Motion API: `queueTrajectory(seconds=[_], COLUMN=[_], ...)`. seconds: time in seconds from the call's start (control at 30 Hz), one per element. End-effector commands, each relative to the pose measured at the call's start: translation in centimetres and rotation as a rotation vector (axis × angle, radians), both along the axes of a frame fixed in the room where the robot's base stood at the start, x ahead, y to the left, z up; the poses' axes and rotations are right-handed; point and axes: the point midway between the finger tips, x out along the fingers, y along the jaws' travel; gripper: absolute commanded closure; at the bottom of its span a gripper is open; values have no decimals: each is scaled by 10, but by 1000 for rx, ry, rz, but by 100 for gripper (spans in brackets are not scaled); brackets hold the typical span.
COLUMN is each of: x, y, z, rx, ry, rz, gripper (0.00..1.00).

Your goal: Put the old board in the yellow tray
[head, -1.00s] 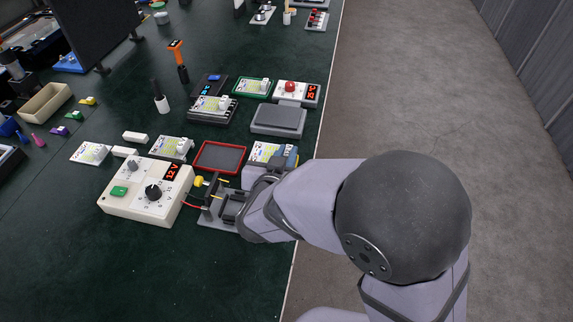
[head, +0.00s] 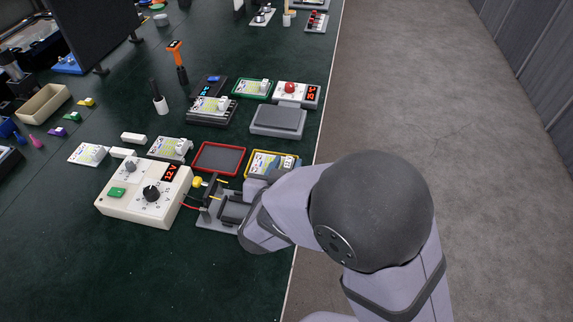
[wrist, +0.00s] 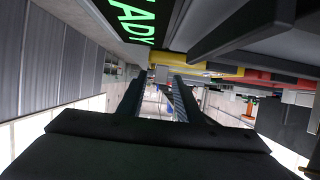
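The yellow tray (head: 276,153) sits near the bench's right edge, to the right of the red tray. A light board (head: 267,162) lies within its yellow rim; my gripper hides part of both. In the wrist view, my gripper (wrist: 163,77) has its two fingers apart with nothing seen between them. In the head view, my arm's end is just in front of the yellow tray; its fingertips are hard to make out. A yellow edge (wrist: 195,68) shows beyond the fingers in the wrist view.
An empty red tray (head: 219,158), a grey fixture (head: 218,222) with black clamps and a 12 V supply (head: 145,192) stand close to my gripper's left. A grey box (head: 278,120) and a green tray (head: 239,93) are behind. The front bench is clear.

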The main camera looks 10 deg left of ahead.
Motion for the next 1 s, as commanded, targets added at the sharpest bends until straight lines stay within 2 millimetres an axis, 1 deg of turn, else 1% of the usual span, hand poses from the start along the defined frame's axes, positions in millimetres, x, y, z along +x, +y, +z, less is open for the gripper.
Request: queueTrajectory(seconds=[0.2,0.33,0.43,0.57,0.8,1.0], x=[0,0,-9,-26,-67,-94], y=[0,0,1,2,2,2], z=[1,5,8,15,33,43], rx=[0,1,1,1,2,0], ry=[0,0,0,0,-1,0], rz=[0,1,2,5,7,5], gripper=[68,68,68,68,68,68])
